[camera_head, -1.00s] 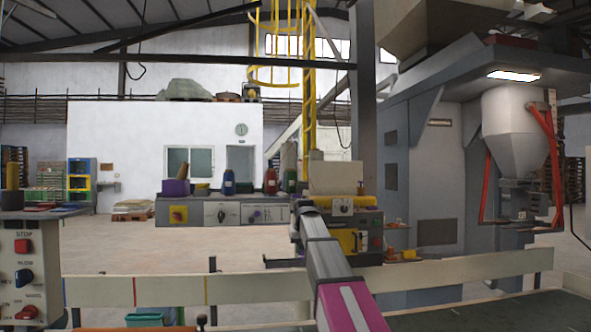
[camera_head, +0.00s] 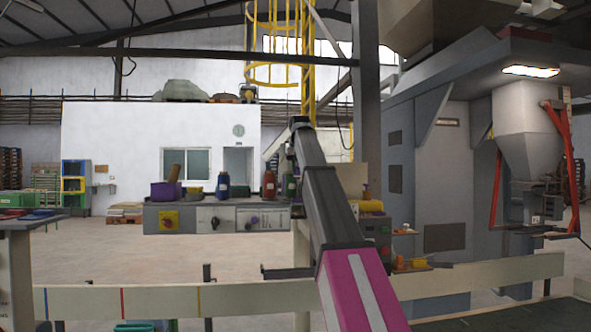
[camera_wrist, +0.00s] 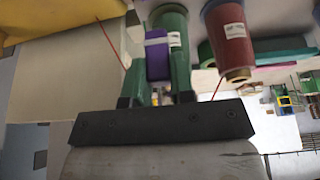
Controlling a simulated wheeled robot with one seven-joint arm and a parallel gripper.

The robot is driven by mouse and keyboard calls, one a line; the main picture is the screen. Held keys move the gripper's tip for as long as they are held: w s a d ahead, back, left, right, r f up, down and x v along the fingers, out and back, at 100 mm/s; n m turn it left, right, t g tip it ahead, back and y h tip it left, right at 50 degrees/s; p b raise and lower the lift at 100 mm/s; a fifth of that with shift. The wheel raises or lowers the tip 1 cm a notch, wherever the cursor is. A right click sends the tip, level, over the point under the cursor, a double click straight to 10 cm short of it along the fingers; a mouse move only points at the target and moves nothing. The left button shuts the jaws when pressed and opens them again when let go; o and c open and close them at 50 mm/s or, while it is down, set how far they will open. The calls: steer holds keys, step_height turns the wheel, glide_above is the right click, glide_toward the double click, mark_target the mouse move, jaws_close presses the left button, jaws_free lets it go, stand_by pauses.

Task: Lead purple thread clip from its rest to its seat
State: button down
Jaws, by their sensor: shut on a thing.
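In the wrist view my gripper (camera_wrist: 158,82) is shut on the purple thread clip (camera_wrist: 157,58), a small purple block between the two fingers. Green surfaces lie around and behind the clip, so the outline of the fingers is hard to separate there. A dark red spool (camera_wrist: 228,42) with a white label is just to the right, apart from the clip. In the head view my raised arm hides the gripper and the clip. I cannot make out the clip's rest or its seat in either view.
In the head view a grey control bench (camera_head: 220,217) carries a purple bin (camera_head: 166,190), a blue bottle (camera_head: 223,185) and a red bottle (camera_head: 269,184). A pale rail (camera_head: 160,301) crosses in front. A hopper machine (camera_head: 528,130) stands at the right.

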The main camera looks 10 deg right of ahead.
steer(key=shift+w+r, duration=0.1)
steer(key=shift+f, duration=4.2)
